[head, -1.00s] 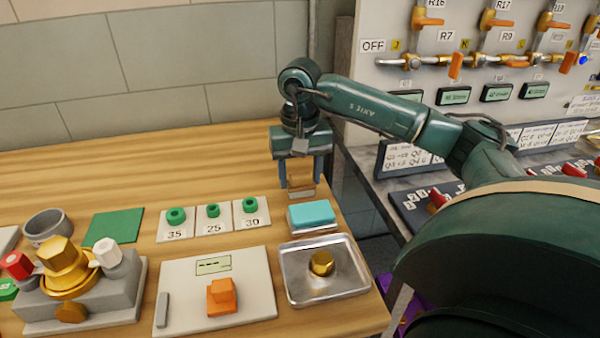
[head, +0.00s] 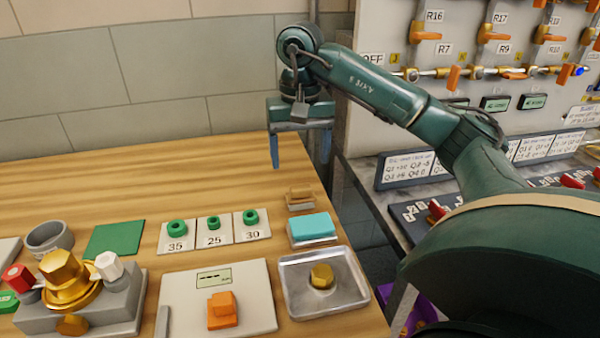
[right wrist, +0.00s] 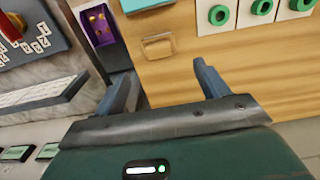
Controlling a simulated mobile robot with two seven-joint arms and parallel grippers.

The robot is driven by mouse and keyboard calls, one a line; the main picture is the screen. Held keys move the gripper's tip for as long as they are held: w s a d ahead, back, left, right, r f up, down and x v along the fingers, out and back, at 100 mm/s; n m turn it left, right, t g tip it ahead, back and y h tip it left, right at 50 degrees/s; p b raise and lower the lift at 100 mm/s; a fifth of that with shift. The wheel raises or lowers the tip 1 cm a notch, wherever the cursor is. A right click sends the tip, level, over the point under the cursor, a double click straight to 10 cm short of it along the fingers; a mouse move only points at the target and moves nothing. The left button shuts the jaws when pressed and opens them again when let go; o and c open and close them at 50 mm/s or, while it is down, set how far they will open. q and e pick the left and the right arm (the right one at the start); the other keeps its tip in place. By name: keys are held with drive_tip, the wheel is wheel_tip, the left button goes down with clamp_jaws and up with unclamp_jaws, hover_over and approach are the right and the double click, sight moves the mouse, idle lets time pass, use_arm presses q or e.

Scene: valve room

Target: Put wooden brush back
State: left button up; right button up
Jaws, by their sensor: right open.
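The wooden brush (head: 299,197) lies near the right edge of the wooden table, just behind the block with the turquoise top (head: 312,228). The brush also shows in the right wrist view (right wrist: 158,46), beyond the fingers and clear of them. My right gripper (head: 301,165) is open and empty, raised above and behind the brush. In the right wrist view its two fingers (right wrist: 165,80) are spread wide with nothing between them. My left gripper does not show.
A metal tray (head: 290,306) holding a brass nut (head: 321,276) stands in front of the turquoise block. Cards with green rings (head: 214,229) lie to the left. A valve panel (head: 470,45) stands at the right. The back of the table is clear.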

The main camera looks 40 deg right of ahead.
sight(300, 185)
wheel_tip(300, 185, up, 4)
drive_tip(key=shift+r+p, duration=0.15)
drive_tip(key=shift+p, duration=0.55)
